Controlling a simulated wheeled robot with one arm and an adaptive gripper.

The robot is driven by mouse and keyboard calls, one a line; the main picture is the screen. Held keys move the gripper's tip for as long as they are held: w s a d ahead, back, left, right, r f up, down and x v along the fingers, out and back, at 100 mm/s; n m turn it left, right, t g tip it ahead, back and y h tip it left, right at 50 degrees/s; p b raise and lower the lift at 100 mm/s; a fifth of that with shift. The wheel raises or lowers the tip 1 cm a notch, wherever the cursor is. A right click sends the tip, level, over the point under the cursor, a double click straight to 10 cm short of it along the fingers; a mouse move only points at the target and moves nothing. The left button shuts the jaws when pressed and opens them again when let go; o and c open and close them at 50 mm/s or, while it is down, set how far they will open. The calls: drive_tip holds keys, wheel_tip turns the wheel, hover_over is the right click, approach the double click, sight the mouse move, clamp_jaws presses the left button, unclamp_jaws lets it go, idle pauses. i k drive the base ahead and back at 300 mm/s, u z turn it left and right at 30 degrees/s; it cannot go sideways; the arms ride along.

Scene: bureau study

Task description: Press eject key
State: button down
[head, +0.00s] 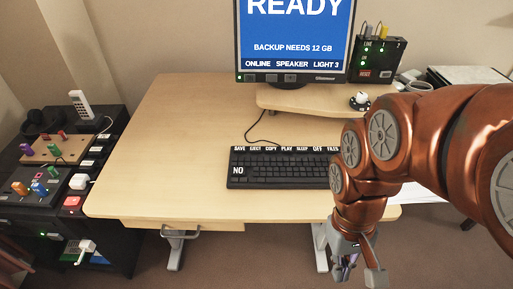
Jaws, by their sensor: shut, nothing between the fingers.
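The black keyboard (285,172) lies on the wooden desk. A row of labelled keys runs along its back edge. The second label from the left, which appears to read EJECT (255,149), is small and hard to read. A large NO marking shows at the keyboard's left end. My gripper (356,275) hangs at the lower right, in front of the desk's front edge and apart from the keyboard. It is shut and empty. My copper arm covers the keyboard's right end.
A dark side unit (110,190) with coloured knobs stands at left. The desk's left half (175,150) is clear.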

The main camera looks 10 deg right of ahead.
sight(252, 149)
drive_tip(key=z, duration=2)
drive_tip(key=k, duration=1.5)
drive_tip(key=u, duration=2.35)
drive_tip(key=i, duration=0.5)
drive_tip(key=u, duration=0.05)
